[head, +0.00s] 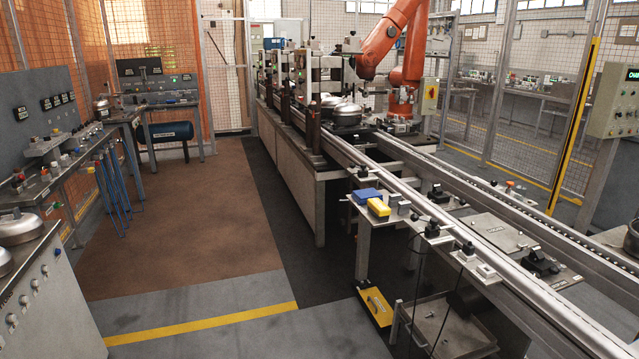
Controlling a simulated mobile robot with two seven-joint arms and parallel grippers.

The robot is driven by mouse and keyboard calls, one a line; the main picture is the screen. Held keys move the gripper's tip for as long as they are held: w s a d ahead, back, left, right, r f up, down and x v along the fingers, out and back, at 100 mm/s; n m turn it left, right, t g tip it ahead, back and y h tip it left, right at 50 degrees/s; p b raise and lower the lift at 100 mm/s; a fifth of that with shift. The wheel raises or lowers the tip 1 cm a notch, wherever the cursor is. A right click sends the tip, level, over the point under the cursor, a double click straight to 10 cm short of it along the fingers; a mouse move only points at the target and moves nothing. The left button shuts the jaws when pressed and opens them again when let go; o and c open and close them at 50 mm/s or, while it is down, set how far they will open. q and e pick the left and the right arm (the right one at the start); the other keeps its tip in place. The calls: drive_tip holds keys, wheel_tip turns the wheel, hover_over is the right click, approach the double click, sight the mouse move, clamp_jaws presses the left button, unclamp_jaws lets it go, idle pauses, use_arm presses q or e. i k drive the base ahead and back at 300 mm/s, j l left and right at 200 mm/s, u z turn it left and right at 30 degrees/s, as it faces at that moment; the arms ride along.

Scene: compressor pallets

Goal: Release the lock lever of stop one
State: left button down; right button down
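The conveyor line (480,232) runs from the lower right to the back centre. Several small black-knobbed fittings sit along its near side, among them one black knob fitting (432,229) and another (467,249). I cannot tell which of these is stop one or its lock lever. A black clamp-like part (541,262) lies on the plate between the rails. A silver compressor shell (347,112) sits on the line farther back. Neither of my grippers is in view.
A side shelf holds a blue box (367,195) and a yellow block (378,207). A cart (445,325) stands beneath the line. An orange robot arm (385,40) stands behind it. Workbenches (50,180) line the left. The brown floor (180,225) between is clear.

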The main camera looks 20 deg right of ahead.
sight(554, 270)
drive_tip(key=i+z, duration=0.35)
drive_tip(key=i+l+z, duration=0.1)
drive_tip(key=z, duration=0.25)
drive_tip(key=i+z, duration=0.35)
drive_tip(key=k+j, duration=0.05)
drive_tip(key=k, duration=0.05)
